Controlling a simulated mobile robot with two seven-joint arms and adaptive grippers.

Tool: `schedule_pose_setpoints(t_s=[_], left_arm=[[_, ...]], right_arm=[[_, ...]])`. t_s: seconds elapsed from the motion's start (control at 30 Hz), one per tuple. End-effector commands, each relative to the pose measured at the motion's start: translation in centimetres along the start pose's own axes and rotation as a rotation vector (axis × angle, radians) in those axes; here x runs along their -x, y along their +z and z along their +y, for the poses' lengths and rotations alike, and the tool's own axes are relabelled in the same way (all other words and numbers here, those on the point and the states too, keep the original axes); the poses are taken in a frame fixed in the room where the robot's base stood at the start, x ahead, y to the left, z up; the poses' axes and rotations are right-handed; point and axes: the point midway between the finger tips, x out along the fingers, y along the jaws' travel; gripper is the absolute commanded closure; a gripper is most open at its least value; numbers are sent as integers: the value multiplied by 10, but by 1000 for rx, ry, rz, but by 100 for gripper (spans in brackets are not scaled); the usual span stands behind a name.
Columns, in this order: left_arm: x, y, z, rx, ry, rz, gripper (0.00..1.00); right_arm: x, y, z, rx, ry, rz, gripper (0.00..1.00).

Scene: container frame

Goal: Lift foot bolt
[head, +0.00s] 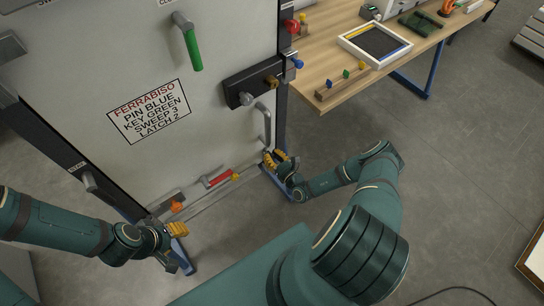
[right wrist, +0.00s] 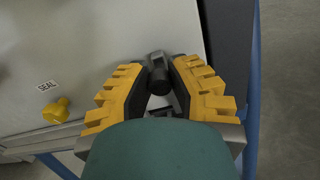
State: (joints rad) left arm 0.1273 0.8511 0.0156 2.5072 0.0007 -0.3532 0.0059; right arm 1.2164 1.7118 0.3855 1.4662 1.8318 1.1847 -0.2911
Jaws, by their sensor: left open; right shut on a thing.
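My right gripper (head: 276,159) is at the door's lower right corner, just below a grey pull handle (head: 267,124). In the right wrist view its yellow fingers (right wrist: 160,88) are closed around a dark grey round-ended handle (right wrist: 158,72). This may be the foot bolt's handle; its lower part is hidden by the fingers and wrist. My left gripper (head: 177,230) is open and empty at the door's lower left corner, just below an orange knob (head: 176,206).
The white door carries a sign (head: 149,111), a green lever (head: 193,48), a black latch bar (head: 252,82) and a red-handled part (head: 219,178) low down. A yellow knob (right wrist: 57,109) sits by a SEAL label. A wooden bench (head: 340,40) stands right; floor is free below it.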

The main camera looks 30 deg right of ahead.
Motion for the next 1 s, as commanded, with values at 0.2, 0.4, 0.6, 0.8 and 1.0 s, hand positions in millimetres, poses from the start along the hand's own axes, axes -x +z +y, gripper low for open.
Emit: schedule_pose_setpoints(t_s=[0.2, 0.4, 0.6, 0.8, 1.0], left_arm=[[5, -2, 2, 1, 0, 3, 53], [4, -1, 2, 1, 0, 3, 53], [4, -1, 2, 1, 0, 3, 53], [4, -1, 2, 1, 0, 3, 53], [4, -1, 2, 1, 0, 3, 53]], right_arm=[[-2, 9, 1, 0, 0, -9, 100], [-2, 10, 1, 1, 1, -11, 59], [-1, 7, 1, 0, 0, -5, 46], [2, 6, 0, 0, -1, -1, 46], [28, 6, 0, -2, -4, 0, 46]])
